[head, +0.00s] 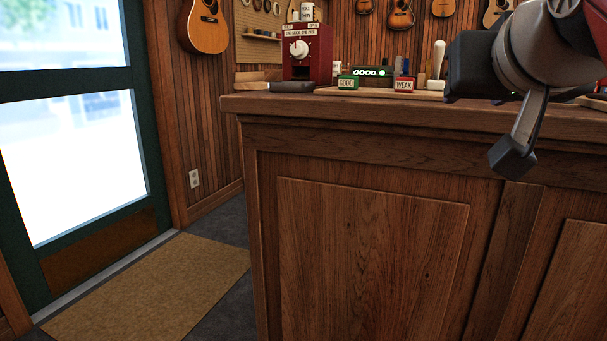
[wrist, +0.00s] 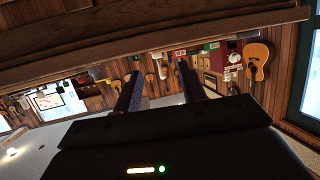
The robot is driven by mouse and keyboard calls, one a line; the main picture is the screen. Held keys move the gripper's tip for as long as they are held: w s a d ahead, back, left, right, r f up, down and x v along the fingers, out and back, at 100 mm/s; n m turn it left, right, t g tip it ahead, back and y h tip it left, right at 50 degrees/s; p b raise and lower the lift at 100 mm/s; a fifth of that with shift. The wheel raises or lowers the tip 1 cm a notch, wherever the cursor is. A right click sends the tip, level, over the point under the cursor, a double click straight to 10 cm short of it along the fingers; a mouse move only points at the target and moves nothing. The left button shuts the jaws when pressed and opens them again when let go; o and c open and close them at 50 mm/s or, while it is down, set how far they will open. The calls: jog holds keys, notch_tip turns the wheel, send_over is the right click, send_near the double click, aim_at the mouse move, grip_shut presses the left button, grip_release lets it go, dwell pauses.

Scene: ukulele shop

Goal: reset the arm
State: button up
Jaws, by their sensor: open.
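My gripper (head: 512,155) hangs at the upper right of the head view, in front of the wooden counter (head: 370,230). Its dark finger points down and its tip is below the counter's top edge. The wrist view is turned upside down. There my gripper (wrist: 160,88) shows two dark fingers spread apart with nothing between them. My gripper is open and empty. The rest of my arm is cut off by the right edge of the head view.
On the counter stand a red box with a dial (head: 307,52), a green GOOD block (head: 347,83), a red WEAK block (head: 404,84) and small tools. Guitars (head: 204,25) hang behind. A glass door (head: 75,130) and a mat (head: 150,285) are at left. The floor there is clear.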

jog(key=s+a+f+g+y+p, duration=0.1)
jog(key=s+f+g+p, duration=0.1)
jog(key=f, duration=0.8)
jog(key=s+a+f+n+g+y+p, duration=0.1)
jog(key=s+a+f+g+p, duration=0.1)
jog(key=f, duration=0.9)
jog(key=s+a+f+n+g+p, duration=0.1)
jog(key=s+f+g+p, duration=0.3)
jog(key=f, duration=0.6)
jog(key=shift+s+a+f+y, duration=0.2)
jog(key=shift+s+y, duration=0.1)
jog(key=shift+y, duration=0.1)
